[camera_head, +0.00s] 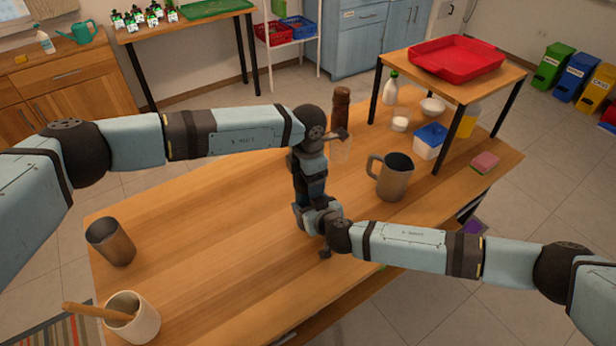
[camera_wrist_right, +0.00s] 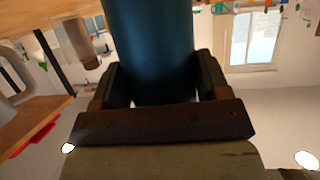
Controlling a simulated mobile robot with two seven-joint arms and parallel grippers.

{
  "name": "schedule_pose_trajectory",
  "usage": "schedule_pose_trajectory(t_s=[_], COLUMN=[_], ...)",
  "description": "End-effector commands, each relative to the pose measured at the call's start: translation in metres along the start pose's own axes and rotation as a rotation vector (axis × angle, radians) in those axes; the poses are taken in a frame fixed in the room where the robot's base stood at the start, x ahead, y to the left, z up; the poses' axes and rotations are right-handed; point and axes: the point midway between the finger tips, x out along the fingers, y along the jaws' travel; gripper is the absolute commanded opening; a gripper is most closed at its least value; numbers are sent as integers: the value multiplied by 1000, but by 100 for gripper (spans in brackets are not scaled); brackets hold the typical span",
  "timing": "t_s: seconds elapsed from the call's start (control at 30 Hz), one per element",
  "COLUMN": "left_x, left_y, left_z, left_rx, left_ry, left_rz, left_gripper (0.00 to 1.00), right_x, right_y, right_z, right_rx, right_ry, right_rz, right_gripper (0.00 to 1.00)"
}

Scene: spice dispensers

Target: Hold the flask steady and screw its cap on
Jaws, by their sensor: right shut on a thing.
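The flask is a dark blue cylinder (camera_head: 314,186), upright near the middle of the wooden table between my two arms. It fills the upper middle of the right wrist view (camera_wrist_right: 150,45). My right gripper (camera_head: 312,206) is shut on the flask, with one dark finger on each side of it in the right wrist view (camera_wrist_right: 160,88). My left wrist is right above the flask, and my left gripper (camera_head: 310,158) is mostly hidden by it, so its fingers cannot be made out. The cap cannot be told apart from the dark parts there.
A grey metal mug (camera_head: 394,180) stands right of the flask. A brown mill (camera_head: 340,104) and a clear glass (camera_head: 343,152) are behind. A metal cup (camera_head: 110,243) and a pot with a wooden pestle (camera_head: 146,322) stand front left. A raised shelf (camera_head: 490,88) holds a red tray.

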Motion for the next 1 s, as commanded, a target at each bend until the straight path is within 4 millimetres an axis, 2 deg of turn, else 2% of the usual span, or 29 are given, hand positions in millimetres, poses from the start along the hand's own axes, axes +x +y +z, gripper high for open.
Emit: schedule_pose_trajectory(t_s=[0.07, 0.1, 0.2, 0.57, 0.9, 1.0], left_x=[0, 0, 0, -3, -43, -46], left_y=[0, 0, 0, -1, 0, 0], left_z=[0, 0, 0, 0, 0, 0], left_rx=[-1, -1, -2, -1, -3, -3], left_ry=[-1, -1, -1, 0, 0, 0], left_rz=[0, 0, 0, -1, 1, 0], left_gripper=[48, 81, 100, 100, 100, 100], right_x=[0, 0, 0, 0, 0, 0], right_y=[0, 0, 0, 0, 0, 0], right_z=[0, 0, 0, 0, 0, 0], right_rx=[0, 0, 0, 0, 0, 0], right_ry=[0, 0, 0, 0, 0, 0], right_rz=[-1, -1, -1, 0, 0, 0], right_gripper=[3, 3, 3, 3, 3, 3])
